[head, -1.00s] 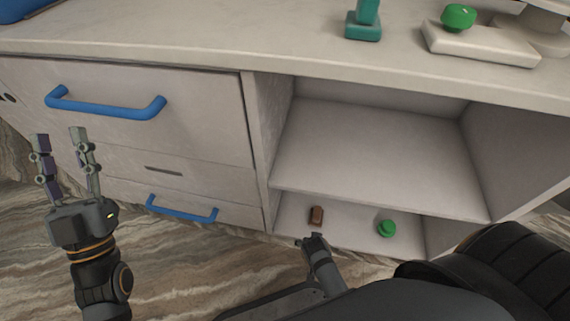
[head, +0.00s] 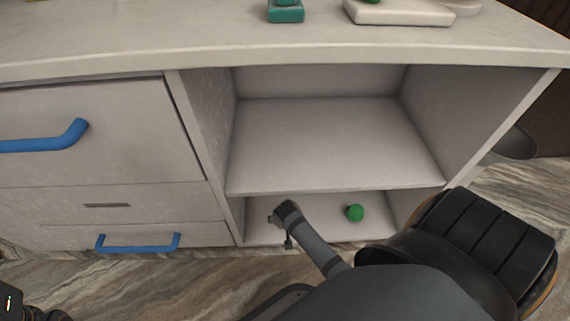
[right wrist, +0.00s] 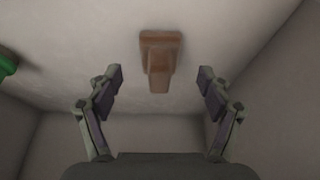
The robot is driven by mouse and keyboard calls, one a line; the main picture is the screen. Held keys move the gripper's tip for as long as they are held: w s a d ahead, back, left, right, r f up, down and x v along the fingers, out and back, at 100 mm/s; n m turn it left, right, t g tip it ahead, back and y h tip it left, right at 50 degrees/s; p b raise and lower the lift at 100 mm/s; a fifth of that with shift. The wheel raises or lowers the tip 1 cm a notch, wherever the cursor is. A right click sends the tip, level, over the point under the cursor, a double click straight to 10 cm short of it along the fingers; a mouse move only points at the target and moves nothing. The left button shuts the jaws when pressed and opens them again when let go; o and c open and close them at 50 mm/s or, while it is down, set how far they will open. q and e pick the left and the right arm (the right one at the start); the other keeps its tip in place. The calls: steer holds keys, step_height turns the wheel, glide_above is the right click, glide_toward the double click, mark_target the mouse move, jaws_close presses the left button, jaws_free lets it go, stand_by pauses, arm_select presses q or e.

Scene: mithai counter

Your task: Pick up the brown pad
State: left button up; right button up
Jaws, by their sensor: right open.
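The brown pad (right wrist: 162,47), a brown block with a wider plate at one end and a narrower stem, shows in the right wrist view on the pale compartment surface. My right gripper (right wrist: 160,80) is open, with a finger on either side below the pad's plate and a clear gap to each side. In the head view my right gripper (head: 281,214) reaches into the low compartment under the shelf, and the pad is hidden there. Of my left arm only a dark part shows at the bottom left corner of the head view; its fingers are out of frame.
A green knobbed thing (head: 355,212) stands to the right in the same compartment; its edge shows at left in the wrist view. The shelf (head: 330,145) above is empty. Side walls enclose the compartment. Drawers with blue handles (head: 138,243) lie to the left.

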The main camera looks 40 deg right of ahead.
steer(key=shift+w+d, duration=0.2)
steer(key=shift+w, duration=0.15)
steer(key=shift+w+d, duration=0.1)
steer(key=shift+w, duration=0.1)
steer(key=b+x, duration=0.3)
steer(key=x, duration=0.1)
steer(key=shift+w+d+f+b, duration=0.15)
steer(key=shift+w+f+b, duration=0.05)
steer(key=shift+b, duration=0.15)
steer(key=shift+w+d+f, duration=0.1)
steer(key=shift+w+f, duration=0.05)
steer(key=shift+f, duration=0.15)
steer(key=shift+r, duration=0.1)
steer(key=c, duration=1.2)
steer(key=shift+c, duration=0.2)
